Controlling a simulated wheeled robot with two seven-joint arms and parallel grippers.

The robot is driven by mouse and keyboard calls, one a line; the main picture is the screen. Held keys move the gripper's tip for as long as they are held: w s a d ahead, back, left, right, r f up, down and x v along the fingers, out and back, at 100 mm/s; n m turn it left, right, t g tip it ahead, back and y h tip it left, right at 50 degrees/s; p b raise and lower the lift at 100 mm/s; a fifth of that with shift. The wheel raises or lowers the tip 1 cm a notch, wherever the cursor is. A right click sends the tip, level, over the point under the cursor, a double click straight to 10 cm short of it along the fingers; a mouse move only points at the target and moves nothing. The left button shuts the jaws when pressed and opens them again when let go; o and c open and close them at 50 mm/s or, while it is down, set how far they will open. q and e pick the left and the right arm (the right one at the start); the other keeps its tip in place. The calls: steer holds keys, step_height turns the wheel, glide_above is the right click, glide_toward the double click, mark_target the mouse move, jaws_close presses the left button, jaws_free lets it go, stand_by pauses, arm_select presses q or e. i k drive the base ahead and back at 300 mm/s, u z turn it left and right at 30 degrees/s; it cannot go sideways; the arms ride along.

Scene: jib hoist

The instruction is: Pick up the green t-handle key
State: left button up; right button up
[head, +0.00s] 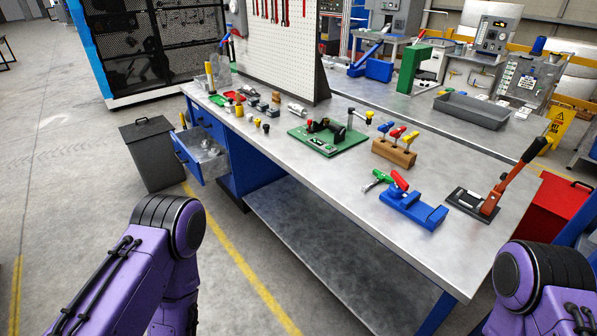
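The green t-handle key (381,175) is on the metal workbench (345,192), just left of a blue clamp fixture (412,208) with a red handle. Its green handle is at the upper right and its metal shaft points to the lower left. I cannot tell whether it touches the fixture. Behind it, a wooden block (393,152) holds upright t-handle keys with blue, red and yellow handles. My two purple arms show at the lower left and lower right, in front of the bench. Neither gripper is in view.
A green-based device (322,138) sits left of the wooden block. Small parts crowd the bench's left end, above an open blue drawer (202,155). The bench front by the key is clear.

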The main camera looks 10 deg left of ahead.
mark_target(382, 177)
steer(key=u, duration=0.3)
steer(key=i, duration=0.9)
